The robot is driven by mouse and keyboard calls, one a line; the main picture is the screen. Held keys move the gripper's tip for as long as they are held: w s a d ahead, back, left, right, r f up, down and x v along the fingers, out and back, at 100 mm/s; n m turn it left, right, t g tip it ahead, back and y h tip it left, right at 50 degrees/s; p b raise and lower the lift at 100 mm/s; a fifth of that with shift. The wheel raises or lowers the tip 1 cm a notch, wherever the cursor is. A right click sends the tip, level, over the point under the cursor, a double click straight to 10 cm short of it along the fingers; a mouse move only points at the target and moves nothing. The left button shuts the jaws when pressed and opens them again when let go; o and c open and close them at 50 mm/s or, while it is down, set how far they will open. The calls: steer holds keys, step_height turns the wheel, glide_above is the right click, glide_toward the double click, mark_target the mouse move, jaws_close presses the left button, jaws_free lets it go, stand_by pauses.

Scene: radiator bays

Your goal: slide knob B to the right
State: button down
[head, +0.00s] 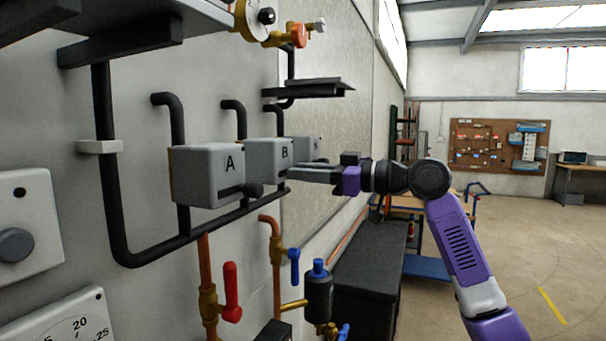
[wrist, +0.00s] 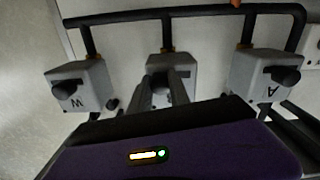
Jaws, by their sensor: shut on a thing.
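Box B (head: 262,158) is a grey box on the wall, to the right of box A (head: 208,172). In the wrist view, box B (wrist: 160,62) is in the middle, with its letter covered. My gripper (head: 293,173) reaches in from the right, its grey fingers at the front of box B. In the wrist view, my gripper (wrist: 163,88) is shut on knob B (wrist: 160,82), a dark shape mostly hidden between the fingers. The fingers hide knob B in the head view. Its exact place along its slot cannot be told.
Box A's black knob (wrist: 286,75) is on the right in the wrist view; box W (wrist: 75,85) is on the left. A black pipe (head: 150,253) runs below the boxes. A red-handled valve (head: 231,292) and a blue-handled valve (head: 294,266) are lower down. Open floor lies right.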

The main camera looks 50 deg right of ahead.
steer(key=c, duration=1.2)
jaws_free()
steer(key=shift+d, duration=0.25)
steer(key=b+v, duration=0.2)
steer(key=v, duration=0.5)
steer(key=shift+s, duration=0.35)
steer(key=shift+d, duration=0.1)
